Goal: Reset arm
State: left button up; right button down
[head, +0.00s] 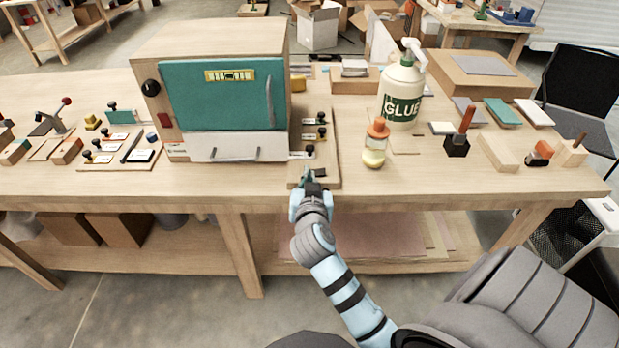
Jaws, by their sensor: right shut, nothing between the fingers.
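My right gripper (309,176) is shut and empty. It is at the front edge of the workbench (375,187), over or at the near end of a wooden board (325,160) with several black-knobbed stamps. Whether it touches the board I cannot tell. The light blue right arm reaches up to it from the lower right. My left gripper is not in view.
A wooden box with a teal door (215,98) stands behind and left of the gripper. A glue bottle (402,95) and a small orange-capped bottle (376,145) stand to the right. Stamps and blocks (497,152) lie farther right. Open floor lies in front of the bench.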

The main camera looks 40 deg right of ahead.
jog(key=shift+s, duration=0.1)
dwell(0.5)
jog(key=w+a+f+n+y, duration=0.25)
jog(key=a+f+n, duration=0.2)
jog(key=f, duration=0.35)
jog(key=s+a+f+n+g+y, duration=0.15)
jog(key=s+f, duration=0.25)
jog(key=f, duration=0.4)
jog(key=s+a+f+n+g+y, duration=0.15)
jog(key=s+f, duration=0.25)
jog(key=f, duration=0.5)
jog(key=s+a+f+n+g+y, duration=0.15)
jog(key=s+f, duration=0.25)
jog(key=f, duration=0.4)
jog(key=s+f+g, duration=0.3)
jog(key=s+f, duration=0.4)
jog(key=s, duration=0.9)
jog(key=s+d+f+g+y, duration=0.1)
jog(key=s+f+g, duration=0.2)
jog(key=s+f, duration=0.4)
jog(key=s, duration=0.9)
jog(key=shift+d+g, duration=0.1)
jog(key=shift+g, duration=0.15)
